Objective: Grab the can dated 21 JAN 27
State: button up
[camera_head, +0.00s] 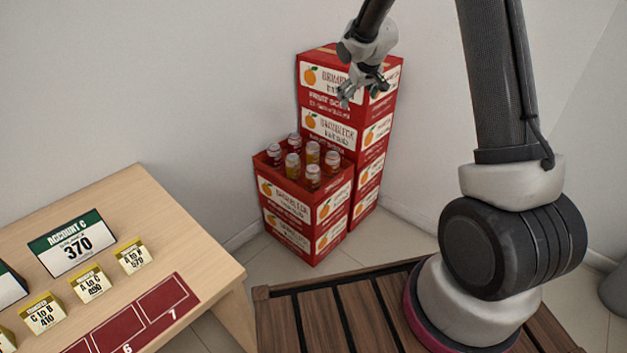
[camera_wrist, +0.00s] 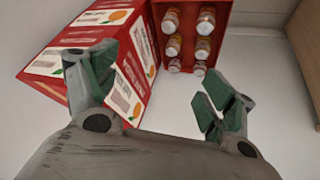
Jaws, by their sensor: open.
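No date can be read on any container in either view, so I cannot tell which one is dated 21 JAN 27. My gripper (camera_head: 356,92) is open and empty, above and right of the open box, in front of the taller stack. Its spread fingers (camera_wrist: 155,90) are apart from the containers.
A taller stack of red and white printed boxes (camera_head: 328,98) stands directly behind the open box, and close to my left finger in the wrist view (camera_wrist: 115,60). A wooden table (camera_head: 150,195) with account signs (camera_head: 72,243) and small tags stands at left. Wooden slats (camera_head: 330,315) lie in front.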

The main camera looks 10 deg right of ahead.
jog(key=w+a+f+n+y, duration=0.1)
jog(key=w+a+f, duration=0.15)
jog(key=f, duration=0.45)
jog(key=w+a+f, duration=0.1)
jog(key=w+f, duration=0.3)
jog(key=f, duration=0.3)
jog(key=y, duration=0.1)
send_over(318, 175)
jog(key=d, duration=0.4)
notch_tip(318, 175, down, 12)
jog(key=shift+n+y, duration=0.6)
jog(key=shift+n, duration=0.1)
jog(key=a+f, duration=0.1)
jog(key=f, duration=0.2)
jog(key=s+a+f, duration=0.1)
jog(key=f, duration=0.2)
jog(key=a+f, duration=0.1)
jog(key=f, duration=0.2)
jog(key=shift+s+a+f, duration=0.15)
jog(key=shift+a+f, duration=0.1)
jog(key=shift+f, duration=0.15)
jog(key=x, duration=0.7)
jog(key=shift+a+f, duration=0.1)
jog(key=shift+f, duration=0.05)
jog(key=c, duration=1.4)
